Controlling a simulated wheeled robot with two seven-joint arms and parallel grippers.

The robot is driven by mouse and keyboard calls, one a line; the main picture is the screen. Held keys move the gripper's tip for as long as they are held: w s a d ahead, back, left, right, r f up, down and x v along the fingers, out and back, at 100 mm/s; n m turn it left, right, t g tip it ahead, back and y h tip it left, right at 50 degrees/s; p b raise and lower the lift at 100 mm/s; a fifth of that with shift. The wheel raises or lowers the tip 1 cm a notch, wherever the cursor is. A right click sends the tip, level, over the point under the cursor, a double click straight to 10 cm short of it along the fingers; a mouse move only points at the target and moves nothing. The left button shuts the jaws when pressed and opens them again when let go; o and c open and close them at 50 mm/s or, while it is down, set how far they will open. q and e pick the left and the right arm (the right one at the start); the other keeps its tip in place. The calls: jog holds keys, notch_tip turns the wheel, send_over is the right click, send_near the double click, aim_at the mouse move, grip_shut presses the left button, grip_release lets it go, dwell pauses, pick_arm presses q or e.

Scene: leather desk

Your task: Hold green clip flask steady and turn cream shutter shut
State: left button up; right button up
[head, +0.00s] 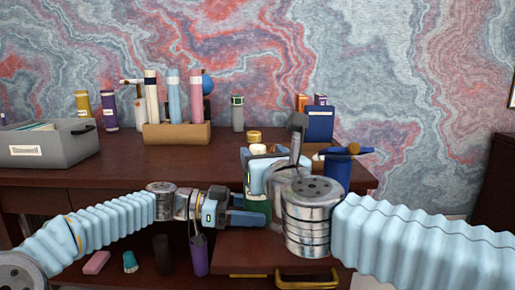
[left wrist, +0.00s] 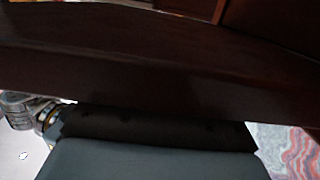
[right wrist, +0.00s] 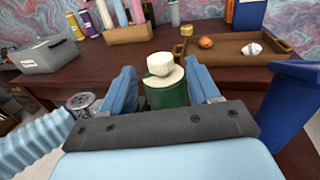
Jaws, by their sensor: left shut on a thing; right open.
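The green clip flask (right wrist: 166,95) stands upright in the right wrist view, with the cream shutter (right wrist: 160,65) on its top. My right gripper (right wrist: 162,72) is open, its two blue fingers on either side of the flask's top with gaps to the cream parts. In the head view my right gripper (head: 264,172) comes down from above and hides most of the flask; a bit of green shows below. My left gripper (head: 252,217) reaches in from the left, low, and is shut at the flask's body. The contact itself is hidden, and the left wrist view shows no flask.
A blue bin (right wrist: 292,100) stands close on the right. A wooden tray (right wrist: 235,50) with small round items lies behind. A grey box (head: 50,148) and a wooden rack of bottles (head: 177,133) stand farther left. The dark desk edge fills the left wrist view (left wrist: 150,70).

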jog(key=v, duration=0.5)
pick_arm(q)
jog(key=o, duration=0.9)
